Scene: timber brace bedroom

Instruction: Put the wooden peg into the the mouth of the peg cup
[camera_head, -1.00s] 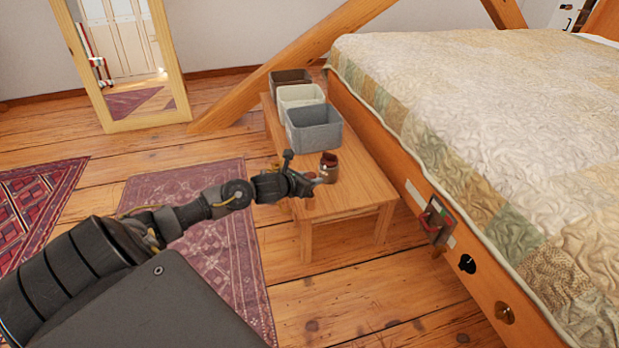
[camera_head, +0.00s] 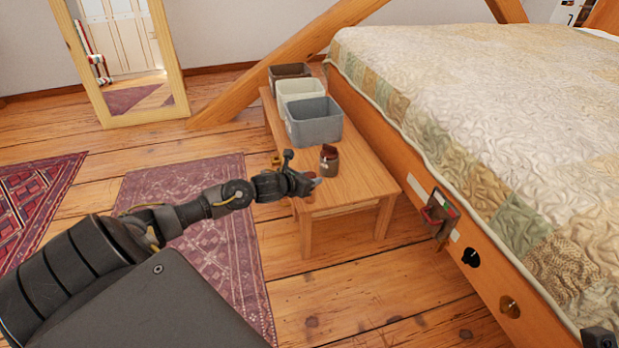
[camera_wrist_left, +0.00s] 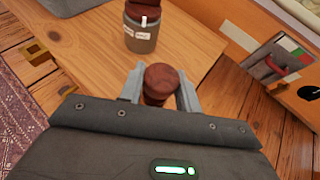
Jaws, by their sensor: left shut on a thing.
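My left gripper (camera_head: 314,183) is shut on the wooden peg (camera_wrist_left: 161,79), a reddish-brown round piece between the two grey fingers in the left wrist view. In the head view the gripper hides most of the peg. The peg cup (camera_head: 329,166) stands upright on the wooden bench, just beyond and right of the gripper. It also shows in the left wrist view (camera_wrist_left: 141,38), grey with a dark reddish-brown upper part, ahead of the peg and apart from it. A dark piece at the head view's bottom right corner may belong to my right gripper.
The bench (camera_head: 355,185) carries a grey bin (camera_head: 315,127), a cream bin (camera_head: 300,90) and a brown bin (camera_head: 290,73) at its far end. The bed (camera_head: 480,120) stands close along its right side. A brass-coloured bracket (camera_wrist_left: 38,52) is at the bench's left edge.

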